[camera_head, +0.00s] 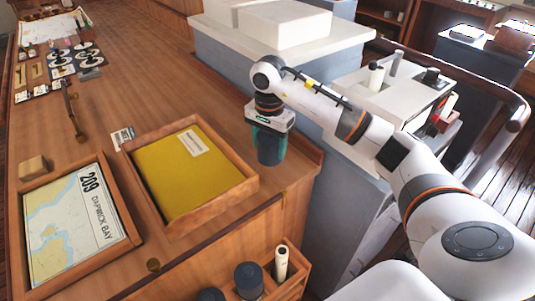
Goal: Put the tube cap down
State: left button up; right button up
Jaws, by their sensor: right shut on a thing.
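My right gripper (269,127) reaches in from the right over the right end of the wooden desk (228,100). It points down and is shut on the tube cap (270,150), a dark blue-green cylinder. The cap is upright beneath the jaws, to the right of the tray with the yellow folder. I cannot tell whether its lower end touches the desk top. The fingertips are hard to make out against the cap. My left gripper is not in view.
A wooden tray (215,212) holds a yellow folder (189,168). A framed chart (70,232) and a small wooden block (33,167) are at the left. Below the desk's front edge, a wooden rack (291,287) holds dark-topped cylinders (249,279) and a white roll (281,263). Bare desk lies behind the tray.

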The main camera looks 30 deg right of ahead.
jog(key=shift+f, duration=0.7)
notch_tip(320, 180, down, 3)
jog(key=shift+w+f+p, duration=0.1)
jog(key=shift+w+p, duration=0.05)
jog(key=shift+p, duration=0.35)
jog(key=shift+f, duration=0.25)
jog(key=o, duration=1)
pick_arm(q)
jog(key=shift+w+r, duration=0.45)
